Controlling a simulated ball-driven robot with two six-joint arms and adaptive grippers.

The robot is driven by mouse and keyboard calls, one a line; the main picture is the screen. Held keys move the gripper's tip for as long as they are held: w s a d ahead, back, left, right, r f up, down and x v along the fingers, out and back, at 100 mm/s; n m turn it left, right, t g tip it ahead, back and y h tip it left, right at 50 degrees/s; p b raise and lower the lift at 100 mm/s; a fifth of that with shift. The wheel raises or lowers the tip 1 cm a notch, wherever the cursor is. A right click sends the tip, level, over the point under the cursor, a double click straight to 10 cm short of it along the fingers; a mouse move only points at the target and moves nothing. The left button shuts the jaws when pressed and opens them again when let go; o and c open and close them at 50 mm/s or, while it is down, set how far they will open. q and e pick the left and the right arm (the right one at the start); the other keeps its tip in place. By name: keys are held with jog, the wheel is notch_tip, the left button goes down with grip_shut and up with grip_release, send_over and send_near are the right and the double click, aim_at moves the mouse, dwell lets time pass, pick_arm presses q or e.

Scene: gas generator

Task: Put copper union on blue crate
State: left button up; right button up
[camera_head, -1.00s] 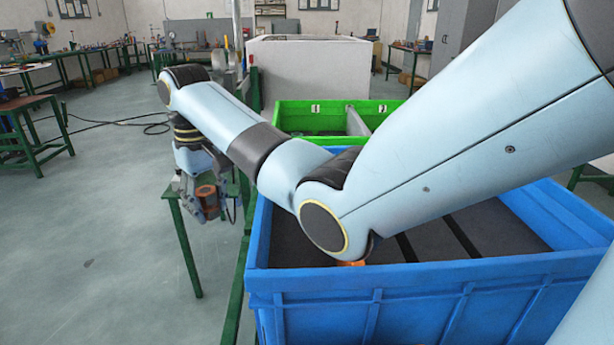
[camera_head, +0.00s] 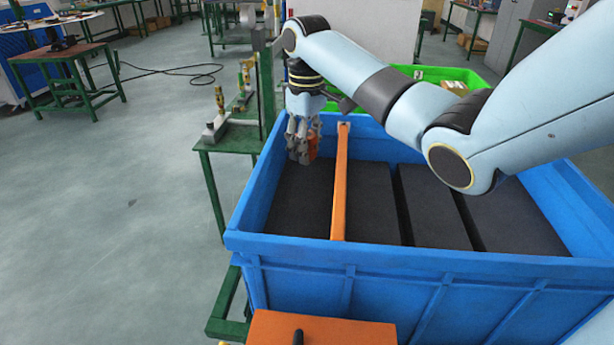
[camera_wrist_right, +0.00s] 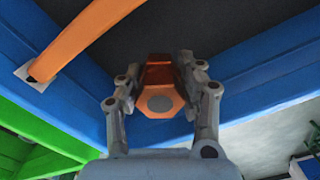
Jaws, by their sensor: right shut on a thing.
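The copper union (camera_wrist_right: 160,92) is an orange-brown hex-shaped piece between the fingers of my right gripper (camera_wrist_right: 158,85) in the right wrist view. My right gripper (camera_head: 303,150) is shut on it. In the head view the copper union (camera_head: 313,146) shows partly at the right of the fingers. The gripper hangs pointing down inside the far left part of the blue crate (camera_head: 400,268), left of an orange bar. The dark crate floor (camera_head: 303,200) lies below; the gap to it is hard to judge. My left gripper is not in view.
The orange bar (camera_head: 340,190) runs front to back in the crate. A green crate (camera_head: 465,77) stands behind it. A green-legged table (camera_head: 232,138) with metal parts is at the left. An orange block (camera_head: 322,328) is in front.

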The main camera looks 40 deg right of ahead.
aim_at(306, 182)
notch_tip(306, 182, down, 6)
jog(key=shift+f, duration=0.25)
jog(key=shift+f, duration=0.1)
jog(key=o, duration=1.2)
notch_tip(306, 182, up, 12)
jog(key=shift+r, duration=0.15)
